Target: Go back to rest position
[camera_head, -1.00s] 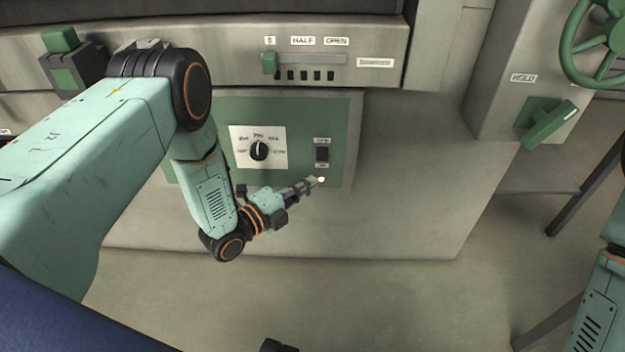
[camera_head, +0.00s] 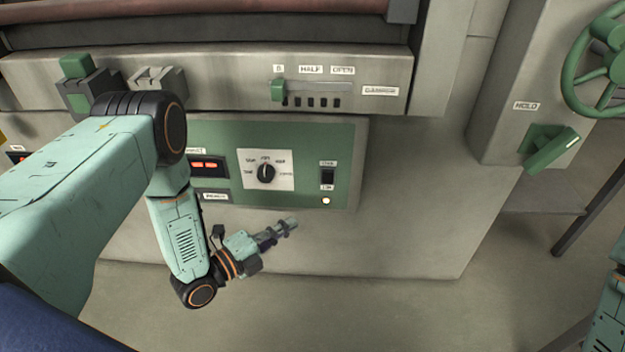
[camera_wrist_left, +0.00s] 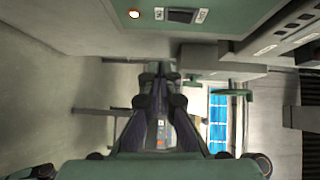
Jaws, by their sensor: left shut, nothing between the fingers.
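My left gripper (camera_head: 287,226) is in front of the machine's lower wall, below the green control panel (camera_head: 225,135). It is shut and empty, apart from the panel. In the left wrist view its fingers (camera_wrist_left: 158,80) meet at the tips. On the panel are a rotary knob (camera_head: 266,172), a dark rocker switch (camera_head: 327,176) and a lit round lamp (camera_head: 326,201). The lamp also shows at the top of the left wrist view (camera_wrist_left: 134,14). Only a piece of my right arm shows at the right edge; its gripper is out of view.
Above the panel is a slider with a green handle (camera_head: 278,90), at the left end of its slot. A green lever (camera_head: 551,148) and a green handwheel (camera_head: 603,62) are at the right. The floor (camera_head: 400,310) in front is clear.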

